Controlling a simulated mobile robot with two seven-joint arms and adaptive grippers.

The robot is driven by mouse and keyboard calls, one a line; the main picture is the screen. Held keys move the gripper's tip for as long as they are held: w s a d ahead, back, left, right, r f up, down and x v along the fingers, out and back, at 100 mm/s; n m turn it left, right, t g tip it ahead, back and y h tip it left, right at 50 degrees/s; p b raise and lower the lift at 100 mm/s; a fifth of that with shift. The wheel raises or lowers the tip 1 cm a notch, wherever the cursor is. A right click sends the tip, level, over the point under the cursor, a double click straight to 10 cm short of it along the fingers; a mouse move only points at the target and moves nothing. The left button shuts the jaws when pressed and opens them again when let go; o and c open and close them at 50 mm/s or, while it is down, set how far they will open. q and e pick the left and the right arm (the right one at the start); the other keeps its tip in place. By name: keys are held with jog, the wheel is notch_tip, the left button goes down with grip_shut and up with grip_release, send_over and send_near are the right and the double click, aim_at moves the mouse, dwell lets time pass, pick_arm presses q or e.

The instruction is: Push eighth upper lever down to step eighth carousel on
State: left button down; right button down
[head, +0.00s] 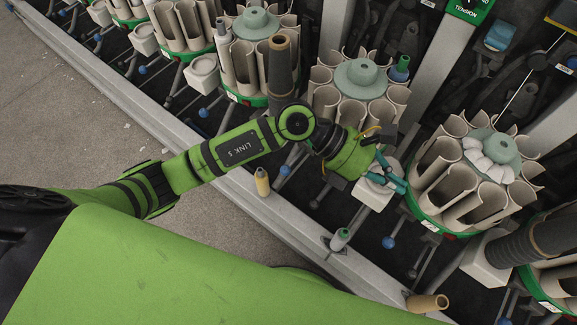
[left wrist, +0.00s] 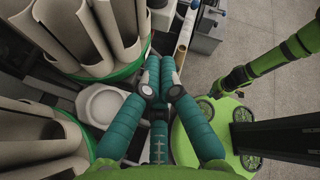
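My left gripper (head: 388,172), with teal fingers, is over a white block between two carousels. In the left wrist view its fingertips (left wrist: 160,68) are together with nothing seen between them. One carousel (head: 437,212), with beige pockets and a green rim, stands just right of the gripper. Another carousel (head: 330,95) stands behind it. A lever with a blue knob (head: 388,242) sticks out below the gripper, apart from it. Another blue knob (head: 285,170) is left of it. I cannot tell which is the eighth lever or carousel; the labels are too small.
A grey rail (head: 150,110) runs along the machine's front. A yellow cone (head: 262,182), a green-topped cone (head: 341,238) and a tan cone (head: 427,302) stand or lie along it. A dark column (head: 280,65) rises behind my arm.

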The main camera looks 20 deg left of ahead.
pick_arm(q)
jog(key=w+a+f+m+y, duration=0.1)
jog(key=a+f+m+y, duration=0.1)
jog(key=a+f+y, duration=0.3)
jog(key=y, duration=0.9)
send_near(285, 168)
jog(key=shift+s+m+t, duration=0.25)
jog(key=shift+m+t, duration=0.15)
jog(key=f+b, duration=0.2)
jog(key=f, duration=0.1)
jog(key=f+b, duration=0.2)
jog(key=f, duration=0.2)
jog(key=shift+s+a+b, duration=0.1)
jog(key=shift+a+b, duration=0.15)
jog(key=shift+b, duration=0.15)
